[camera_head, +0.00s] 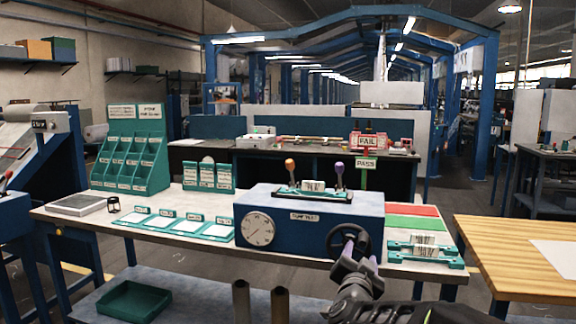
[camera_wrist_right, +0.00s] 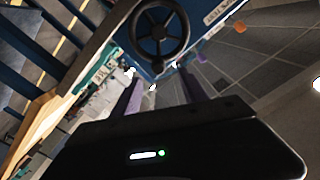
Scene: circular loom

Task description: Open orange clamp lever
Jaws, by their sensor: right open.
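The orange clamp lever (camera_head: 290,168) stands upright at the left of a teal clamp fixture (camera_head: 312,195) on top of a blue machine box (camera_head: 285,218). Its orange knob (camera_wrist_right: 240,27) also appears small at the upper right of the right wrist view. A purple lever (camera_head: 340,172) stands at the fixture's right end. My right gripper (camera_head: 347,250) is in front of the box, low at its right side, by the black handwheel (camera_head: 357,236). In the right wrist view its fingers (camera_wrist_right: 160,85) are apart and empty, with the handwheel (camera_wrist_right: 158,32) beyond them. My left gripper is not in view.
Red and green mats (camera_head: 412,210) and another teal fixture (camera_head: 425,250) lie at right. A wooden table (camera_head: 520,255) is further right.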

